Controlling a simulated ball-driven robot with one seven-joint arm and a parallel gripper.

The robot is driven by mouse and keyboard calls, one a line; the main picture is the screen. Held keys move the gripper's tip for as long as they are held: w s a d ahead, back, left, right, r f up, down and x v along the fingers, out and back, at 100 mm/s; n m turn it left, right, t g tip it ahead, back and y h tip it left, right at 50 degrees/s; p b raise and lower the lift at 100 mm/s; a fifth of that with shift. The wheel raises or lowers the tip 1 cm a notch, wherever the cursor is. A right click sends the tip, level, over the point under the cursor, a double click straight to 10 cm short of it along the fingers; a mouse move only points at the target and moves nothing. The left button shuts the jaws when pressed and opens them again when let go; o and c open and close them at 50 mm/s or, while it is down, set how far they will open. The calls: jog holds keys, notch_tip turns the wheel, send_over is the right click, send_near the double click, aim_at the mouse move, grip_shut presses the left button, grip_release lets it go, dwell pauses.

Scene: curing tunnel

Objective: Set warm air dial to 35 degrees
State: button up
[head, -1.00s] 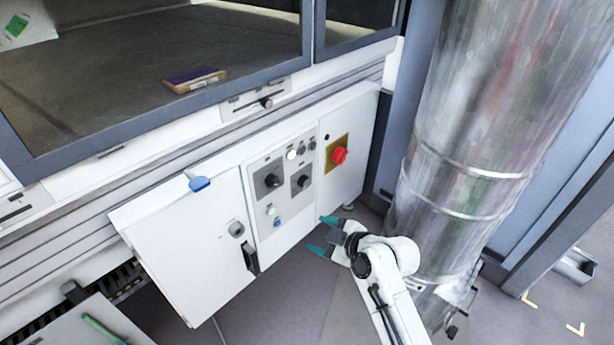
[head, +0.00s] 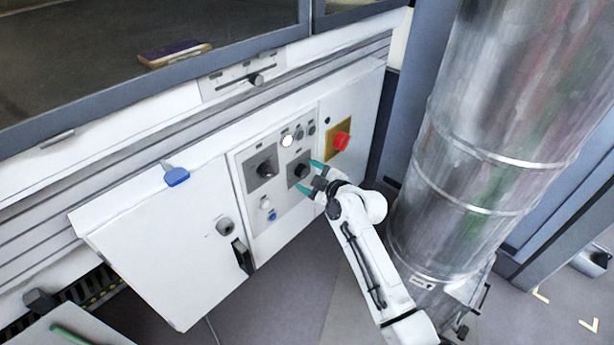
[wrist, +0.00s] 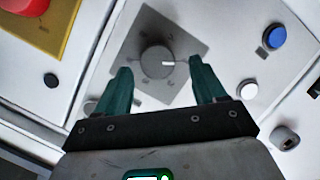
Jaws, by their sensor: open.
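Two dark round dials sit on grey square plates on the white control panel (head: 285,215). The left dial (head: 265,170) has nothing in front of it. The right dial (head: 301,170) has my gripper (head: 308,175) at it. Their labels are too small to read, so I cannot tell by name which is the warm air dial. In the wrist view the dial (wrist: 156,62) lies between and just beyond the two green fingertips, its white mark pointing right. Small ticks ring it. My gripper (wrist: 160,68) is open; contact with the dial is not visible.
A red knob (head: 342,142) on a yellow plate is right of the dials. A blue button (wrist: 274,37) and a white button (wrist: 248,90) are nearby. A white door with a dark handle (head: 243,256) is left. A large metal duct (head: 480,150) stands right.

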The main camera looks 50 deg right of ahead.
jog(key=shift+w+d+f, duration=0.15)
jog(key=shift+w+d, duration=0.15)
jog(key=shift+w, duration=0.35)
jog(key=shift+c, duration=0.5)
jog(key=c, duration=1)
jog(key=shift+o, duration=0.2)
